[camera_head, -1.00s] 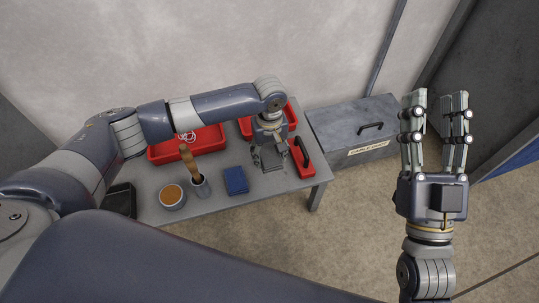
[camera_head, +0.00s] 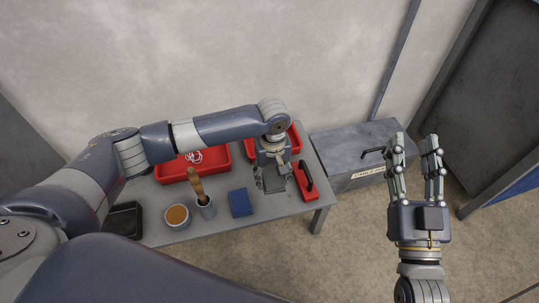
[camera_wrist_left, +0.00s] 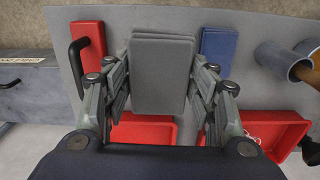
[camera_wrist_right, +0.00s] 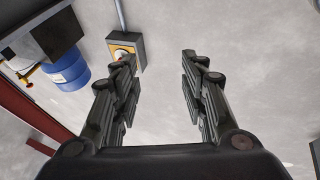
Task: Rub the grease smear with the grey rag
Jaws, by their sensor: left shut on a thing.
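The grey rag (camera_wrist_left: 162,70) looks like a flat layered rectangular block in the left wrist view. It lies between the fingers of my left gripper (camera_head: 273,176), which is shut on it at the table's right part. In the head view the rag (camera_head: 276,184) shows just below the gripper, low over or on the tabletop; I cannot tell which. The grease smear is not visible in any view. My right gripper (camera_head: 415,150) is open and empty, off to the right of the table with its fingers pointing up in the picture.
The grey table (camera_head: 222,228) also holds a red-based block with a black handle (camera_head: 305,181), a blue pad (camera_head: 241,202), a cup with a brush (camera_head: 206,207), a round tin (camera_head: 178,216), a black tray (camera_head: 124,220) and red bins (camera_head: 206,163). A grey chest (camera_head: 345,145) stands to the right.

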